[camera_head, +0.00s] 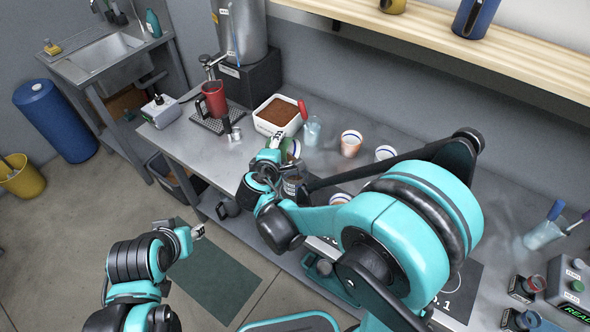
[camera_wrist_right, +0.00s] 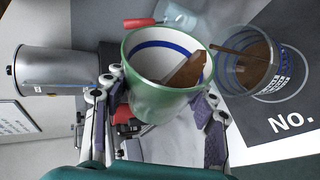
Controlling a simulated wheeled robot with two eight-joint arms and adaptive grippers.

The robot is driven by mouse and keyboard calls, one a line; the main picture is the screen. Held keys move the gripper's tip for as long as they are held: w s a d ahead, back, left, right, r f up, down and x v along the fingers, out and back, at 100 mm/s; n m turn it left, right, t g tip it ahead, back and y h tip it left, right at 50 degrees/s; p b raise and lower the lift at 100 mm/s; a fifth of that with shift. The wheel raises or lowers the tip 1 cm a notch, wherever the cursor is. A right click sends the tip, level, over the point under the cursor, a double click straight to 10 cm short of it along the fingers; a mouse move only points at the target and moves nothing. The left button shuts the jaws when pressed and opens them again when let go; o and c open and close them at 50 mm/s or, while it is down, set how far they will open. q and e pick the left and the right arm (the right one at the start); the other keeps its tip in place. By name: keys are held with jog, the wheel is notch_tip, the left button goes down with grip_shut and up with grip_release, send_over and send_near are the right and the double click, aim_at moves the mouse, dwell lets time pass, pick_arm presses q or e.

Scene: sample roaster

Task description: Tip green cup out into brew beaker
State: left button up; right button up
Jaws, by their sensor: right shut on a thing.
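The green cup (camera_wrist_right: 160,98), white inside with a blue band, is between the fingers of my right gripper (camera_wrist_right: 160,105), which is shut on it. Brown contents (camera_wrist_right: 188,72) lie against one inner side of the cup. The clear brew beaker (camera_wrist_right: 278,88) with white print stands beside the cup's mouth and holds brown contents. A thin brown strip (camera_wrist_right: 230,51) runs from the cup's rim into the beaker; I cannot tell if it is a stream. In the head view, the beaker (camera_head: 293,187) is partly hidden by my right gripper (camera_head: 279,152). My left gripper (camera_head: 197,231) hangs empty over the floor.
A white tub of brown grounds (camera_head: 269,124), a clear beaker (camera_head: 312,130) and white-topped cups (camera_head: 351,143) stand along the bench. A red jug (camera_head: 214,99) and a metal urn (camera_head: 240,35) are farther left. A shelf (camera_head: 450,45) overhangs the back.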

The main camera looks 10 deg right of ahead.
jog(key=shift+r+m+t, duration=0.2)
jog(key=shift+m+t, duration=0.1)
dwell(0.9)
jog(key=shift+d+f+y+b, duration=0.1)
jog(key=shift+f+y+b, duration=0.2)
jog(key=shift+b, duration=0.3)
dwell(0.5)
